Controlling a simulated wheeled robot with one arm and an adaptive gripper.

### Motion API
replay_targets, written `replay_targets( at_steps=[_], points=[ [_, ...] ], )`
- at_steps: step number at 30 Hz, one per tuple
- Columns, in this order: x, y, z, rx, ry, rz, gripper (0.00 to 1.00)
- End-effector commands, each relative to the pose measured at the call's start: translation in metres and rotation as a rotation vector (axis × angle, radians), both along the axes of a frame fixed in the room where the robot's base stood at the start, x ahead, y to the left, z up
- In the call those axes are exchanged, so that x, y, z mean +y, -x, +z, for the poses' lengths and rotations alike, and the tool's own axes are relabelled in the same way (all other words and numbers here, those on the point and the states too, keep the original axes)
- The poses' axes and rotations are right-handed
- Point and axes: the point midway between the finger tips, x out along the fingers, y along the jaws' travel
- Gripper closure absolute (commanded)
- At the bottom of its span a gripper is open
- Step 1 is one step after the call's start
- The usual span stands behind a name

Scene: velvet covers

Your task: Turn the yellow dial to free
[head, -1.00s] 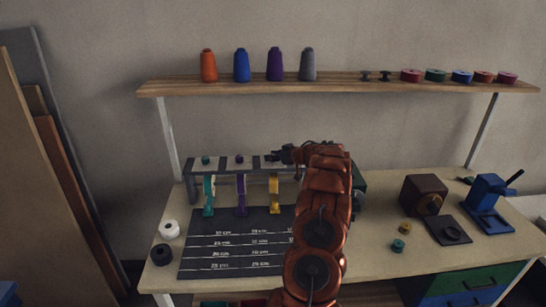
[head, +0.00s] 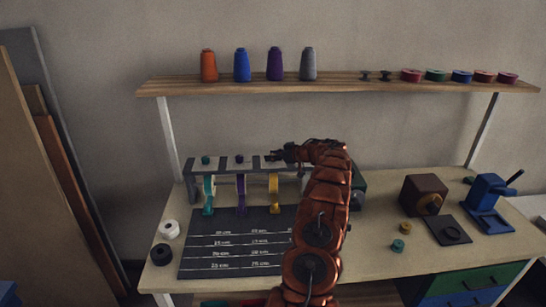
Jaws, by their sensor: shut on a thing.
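A dark grey rack (head: 222,163) stands at the back left of the workbench. On its top sit a teal dial (head: 206,160) and a purple dial (head: 239,159). A teal strap (head: 208,196), a purple strap (head: 241,194) and a yellow strap (head: 274,193) hang below. My gripper (head: 272,156) is at the rack's top right, above the yellow strap, shut on the yellow dial. The jaws hide that dial, so its setting cannot be read.
A dark mat with white lines (head: 225,262) lies before the rack, partly behind my arm. A white spool (head: 170,229) and a black spool (head: 161,254) sit left. A brown box (head: 423,190) and a blue press (head: 489,192) stand right. A shelf (head: 340,86) with cones runs above.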

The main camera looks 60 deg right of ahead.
Motion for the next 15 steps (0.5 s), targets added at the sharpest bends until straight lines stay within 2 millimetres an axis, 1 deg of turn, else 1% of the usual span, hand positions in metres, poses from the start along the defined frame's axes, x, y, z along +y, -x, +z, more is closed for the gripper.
replay_targets(
  at_steps=[6,7,12,14,15],
  points=[
    [0.0004,-0.0014,0.0019,-0.003,0.001,0.002,1.00],
    [0.0004,-0.0015,0.0019,-0.003,0.002,0.001,0.65],
    [0.0001,-0.0008,0.0013,-0.002,0.001,0.000,0.47],
    [-0.0001,-0.0006,0.0011,-0.002,0.001,-0.001,0.41],
    [-0.0002,-0.0004,0.0010,-0.002,0.000,-0.001,0.40]
  ],
)
